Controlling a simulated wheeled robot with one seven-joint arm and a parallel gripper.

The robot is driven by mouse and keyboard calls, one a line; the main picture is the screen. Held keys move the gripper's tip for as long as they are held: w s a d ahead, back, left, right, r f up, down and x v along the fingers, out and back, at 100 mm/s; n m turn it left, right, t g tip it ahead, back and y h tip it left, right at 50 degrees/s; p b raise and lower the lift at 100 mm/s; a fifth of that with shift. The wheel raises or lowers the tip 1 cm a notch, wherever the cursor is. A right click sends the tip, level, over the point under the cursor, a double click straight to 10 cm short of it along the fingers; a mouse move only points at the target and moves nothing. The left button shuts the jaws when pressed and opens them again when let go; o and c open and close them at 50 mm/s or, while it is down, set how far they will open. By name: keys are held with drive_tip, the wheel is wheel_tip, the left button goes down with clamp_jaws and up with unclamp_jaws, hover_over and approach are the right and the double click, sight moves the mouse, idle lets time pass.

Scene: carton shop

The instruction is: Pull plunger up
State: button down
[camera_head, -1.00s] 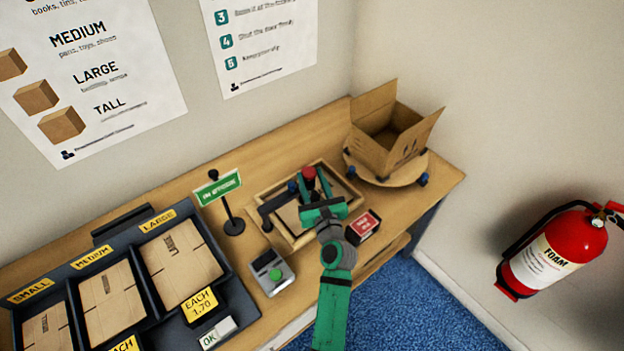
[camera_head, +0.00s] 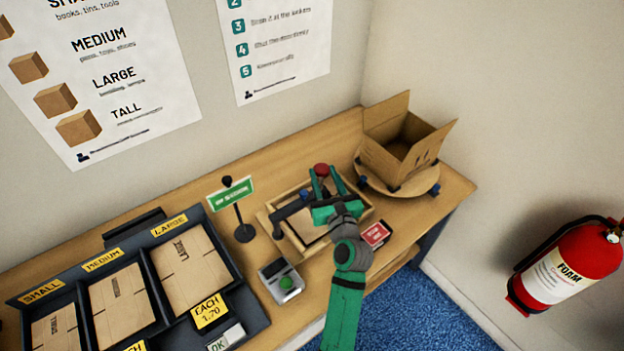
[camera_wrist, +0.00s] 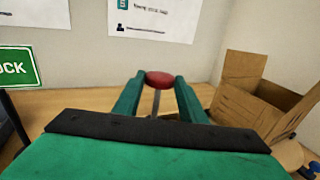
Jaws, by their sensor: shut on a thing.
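The plunger's red knob (camera_head: 321,169) stands above a wooden frame (camera_head: 268,222) on the bench. In the wrist view the red knob (camera_wrist: 160,78) shows at the fingertips, with a thin metal shaft below it. My gripper (camera_head: 322,184) is shut on the plunger, with one green finger on each side just under the knob. In the wrist view my gripper (camera_wrist: 157,88) hides the lower shaft and the frame. The plunger looks upright.
An open carton (camera_head: 395,150) sits on a round turntable (camera_head: 425,183) to the right. A green sign (camera_head: 231,192), a grey device with a green button (camera_head: 286,282), a red box (camera_head: 375,234) and a tray of flat cartons (camera_head: 255,318) stand nearby.

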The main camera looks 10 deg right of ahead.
drive_tip(key=shift+r, duration=0.4)
drive_tip(key=c, duration=1.4)
unclamp_jaws()
drive_tip(key=shift+s+f, duration=0.1)
drive_tip(key=shift+f, duration=0.05)
drive_tip(key=shift+s+d, duration=0.1)
drive_tip(key=shift+s, duration=0.2)
drive_tip(key=shift+s+d, duration=0.15)
drive_tip(key=shift+s, duration=2.4)
drive_tip(key=shift+s+d, duration=0.15)
drive_tip(key=shift+s, duration=2.4)
drive_tip(key=shift+w, duration=0.1)
